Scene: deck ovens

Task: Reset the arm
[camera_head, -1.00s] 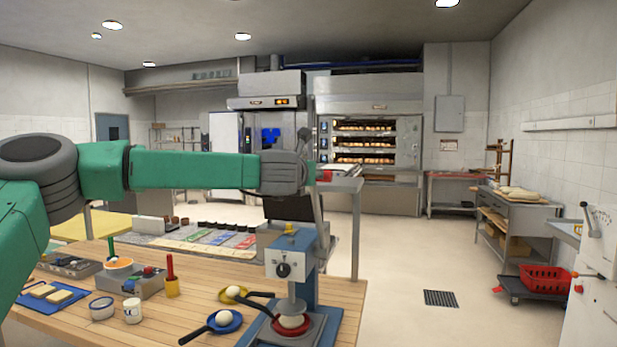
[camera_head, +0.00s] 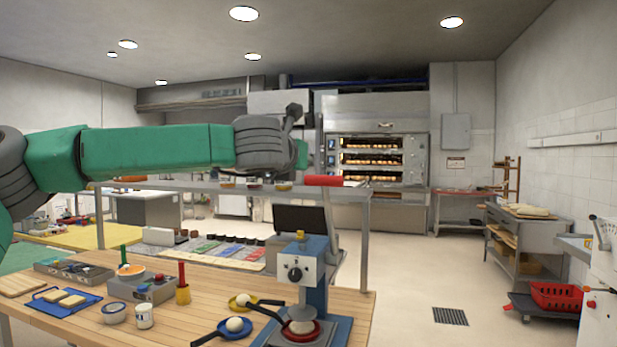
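My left arm (camera_head: 155,147), green with dark grey joints, comes in from the left and stretches level across the picture above the wooden table. It ends at a dark grey wrist joint (camera_head: 264,146). A small dark part that looks like my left gripper (camera_head: 292,114) sticks up beyond this joint, in front of the back wall equipment. Its fingers are mostly hidden or too small to make out, and I see nothing held. My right arm and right gripper are out of view.
The wooden table (camera_head: 205,312) below holds a blue press (camera_head: 302,272), small pans (camera_head: 228,328), a blue tray (camera_head: 65,300), a white jar (camera_head: 144,317) and a grey box (camera_head: 142,288). A deck oven (camera_head: 376,158) stands behind.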

